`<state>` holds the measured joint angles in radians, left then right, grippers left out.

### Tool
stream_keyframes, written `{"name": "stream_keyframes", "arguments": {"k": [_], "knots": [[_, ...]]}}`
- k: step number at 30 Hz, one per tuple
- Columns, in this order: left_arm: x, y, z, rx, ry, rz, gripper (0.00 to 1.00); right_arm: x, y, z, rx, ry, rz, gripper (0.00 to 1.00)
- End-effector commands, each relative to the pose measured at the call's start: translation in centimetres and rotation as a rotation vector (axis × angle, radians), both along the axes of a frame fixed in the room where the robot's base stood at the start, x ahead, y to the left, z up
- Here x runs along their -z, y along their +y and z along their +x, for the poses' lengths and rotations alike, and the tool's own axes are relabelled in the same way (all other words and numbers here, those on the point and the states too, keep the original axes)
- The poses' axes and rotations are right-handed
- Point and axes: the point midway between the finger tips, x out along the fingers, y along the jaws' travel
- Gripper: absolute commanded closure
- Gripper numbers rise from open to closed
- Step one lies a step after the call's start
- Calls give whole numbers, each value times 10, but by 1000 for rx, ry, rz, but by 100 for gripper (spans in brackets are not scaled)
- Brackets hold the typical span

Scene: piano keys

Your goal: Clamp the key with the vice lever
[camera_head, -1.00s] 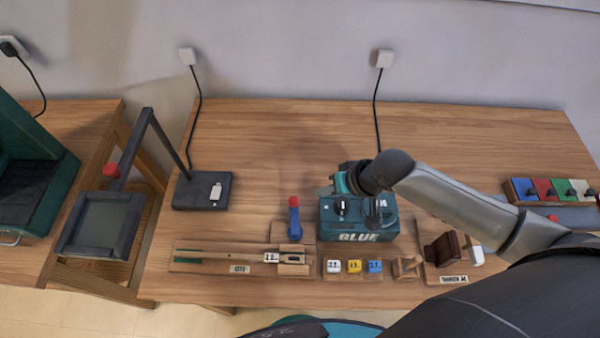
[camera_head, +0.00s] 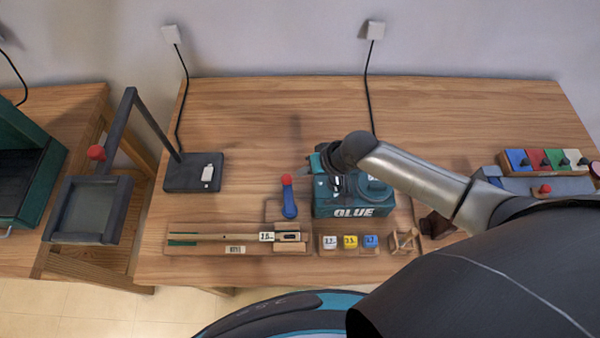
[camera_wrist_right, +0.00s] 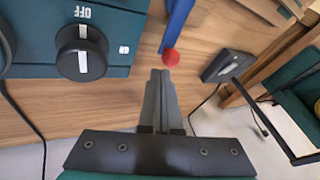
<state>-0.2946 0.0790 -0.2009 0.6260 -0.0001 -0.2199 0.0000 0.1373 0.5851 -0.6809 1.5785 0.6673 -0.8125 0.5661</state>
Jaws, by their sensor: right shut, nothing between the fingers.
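The vice lever, a blue bar (camera_head: 289,202) with a red ball (camera_head: 287,180) on its end, stands left of the teal glue box. The wooden key (camera_head: 215,237) lies lengthwise in a holder left of and in front of the lever; a white number tag (camera_head: 266,237) is near its right end. My right gripper (camera_head: 314,163) is over the back left of the glue box, partly hidden by its wrist. In the right wrist view its fingers (camera_wrist_right: 159,74) are shut and empty, with the red ball (camera_wrist_right: 171,57) just beyond the tips; contact is unclear. My left gripper is out of view.
The glue box (camera_head: 325,205) with a dial stands right of the lever. White, yellow and blue numbered blocks (camera_head: 351,242) sit in front of it. A black lamp base (camera_head: 195,172) is at the left.

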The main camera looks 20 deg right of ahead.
Motion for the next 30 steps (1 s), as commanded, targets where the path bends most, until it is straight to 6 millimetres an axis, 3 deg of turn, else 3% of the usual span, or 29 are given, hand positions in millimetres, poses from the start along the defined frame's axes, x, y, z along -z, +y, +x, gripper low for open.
{"name": "stream_keyframes", "arguments": {"k": [9,30], "knots": [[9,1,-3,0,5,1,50,25,11,11,-1,0,1,100],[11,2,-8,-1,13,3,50,27,4,11,-25,0,-1,100]]}}
